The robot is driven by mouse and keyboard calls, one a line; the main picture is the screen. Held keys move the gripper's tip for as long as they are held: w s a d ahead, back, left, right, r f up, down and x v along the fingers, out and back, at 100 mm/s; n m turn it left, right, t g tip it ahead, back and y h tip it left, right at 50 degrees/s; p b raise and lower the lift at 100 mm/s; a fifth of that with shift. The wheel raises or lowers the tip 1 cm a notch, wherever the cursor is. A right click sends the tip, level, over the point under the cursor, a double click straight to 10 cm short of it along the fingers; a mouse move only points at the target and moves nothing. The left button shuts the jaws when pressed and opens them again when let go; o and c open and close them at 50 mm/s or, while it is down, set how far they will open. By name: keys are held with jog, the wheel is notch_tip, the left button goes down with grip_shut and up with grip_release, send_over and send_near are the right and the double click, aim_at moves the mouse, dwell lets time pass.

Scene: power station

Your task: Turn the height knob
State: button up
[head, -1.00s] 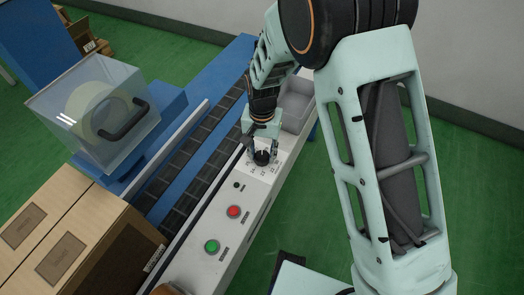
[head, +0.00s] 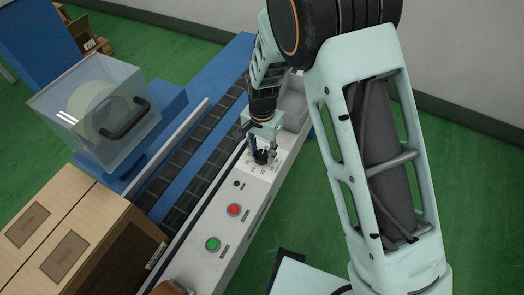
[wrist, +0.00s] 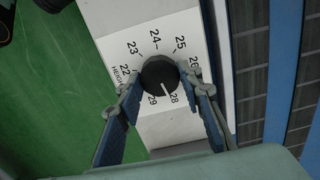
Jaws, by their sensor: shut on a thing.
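The height knob is a round black dial (wrist: 160,76) with a white pointer line, on a white plate (wrist: 188,28) marked with numbers from 22 to 29. In the wrist view the pointer lies near 28. My gripper (wrist: 162,88) has its two blue-padded fingers on either side of the knob and is shut on it. In the head view the knob (head: 262,156) sits on the white control panel, and my gripper (head: 262,146) reaches down over it, partly hiding it.
On the panel, a red button (head: 234,209), a green button (head: 212,244) and a small black knob (head: 236,184) lie nearer the front. A roller conveyor (head: 185,165) runs alongside. Cardboard boxes (head: 62,258) and a clear-covered machine (head: 95,100) stand at left.

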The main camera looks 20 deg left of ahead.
aim_at(262, 154)
jog(key=o, duration=1.1)
notch_tip(262, 154, up, 12)
jog(key=shift+r, duration=0.1)
